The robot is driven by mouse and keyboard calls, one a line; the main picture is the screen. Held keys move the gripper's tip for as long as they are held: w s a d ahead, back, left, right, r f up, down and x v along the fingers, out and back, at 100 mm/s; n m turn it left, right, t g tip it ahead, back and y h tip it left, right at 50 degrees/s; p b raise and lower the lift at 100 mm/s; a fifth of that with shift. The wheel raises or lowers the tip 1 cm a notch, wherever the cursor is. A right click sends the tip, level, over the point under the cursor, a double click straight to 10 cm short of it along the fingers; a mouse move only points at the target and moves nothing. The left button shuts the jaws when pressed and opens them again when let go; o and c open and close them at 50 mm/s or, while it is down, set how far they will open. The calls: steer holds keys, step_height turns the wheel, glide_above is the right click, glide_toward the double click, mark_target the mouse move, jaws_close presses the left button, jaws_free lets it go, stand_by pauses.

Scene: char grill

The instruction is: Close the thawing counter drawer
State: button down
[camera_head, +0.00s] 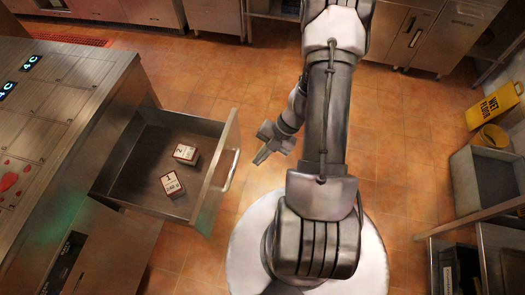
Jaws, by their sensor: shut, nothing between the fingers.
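The thawing counter (90,75) stands at the left, with a steel top. Its drawer (205,199) is pulled out to the right over the floor. A curved handle (229,171) is on the drawer's outer face. Two small boxes with red and white labels lie inside, box 1 (172,184) nearer the front and box 2 (186,154) farther back. My gripper (260,158) is shut and empty, just right of the drawer front and above and beyond the handle in the picture. A gap shows between it and the handle.
A steel bin (478,180) and shelving stand at the right, beside a yellow wet floor sign (495,104). Steel cabinets (425,35) line the back.

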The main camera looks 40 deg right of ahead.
steer(key=w+a+f+b, duration=0.3)
steer(key=a, duration=0.1)
steer(key=shift+w+a+f, duration=0.15)
steer(key=shift+w+f, duration=0.2)
steer(key=shift+f, duration=0.05)
